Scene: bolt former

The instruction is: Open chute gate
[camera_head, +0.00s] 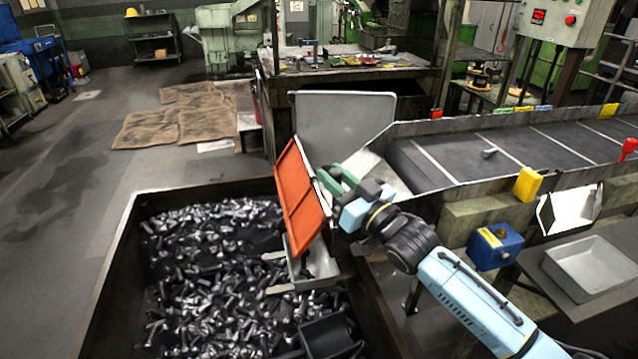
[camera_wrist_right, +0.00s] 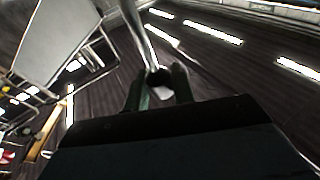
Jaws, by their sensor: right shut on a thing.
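The chute gate is an orange-red panel (camera_head: 302,198) at the lower end of the chute, above the bin; it stands tilted. My right gripper (camera_head: 330,180) is at the upper right side of the panel, its green fingers close to the panel's edge. In the right wrist view my right gripper (camera_wrist_right: 158,88) is shut on a thin metal bar (camera_wrist_right: 142,35) with a dark round end between the fingers. Whether the bar joins the gate is hidden. The grey chute plate (camera_head: 345,130) stands behind the gate. My left gripper is not in view.
A large bin (camera_head: 118,235) full of bolts lies below the gate. A yellow block (camera_head: 528,184), a blue box (camera_head: 495,246) and a grey tray (camera_head: 592,268) flank my right arm. Open floor lies left.

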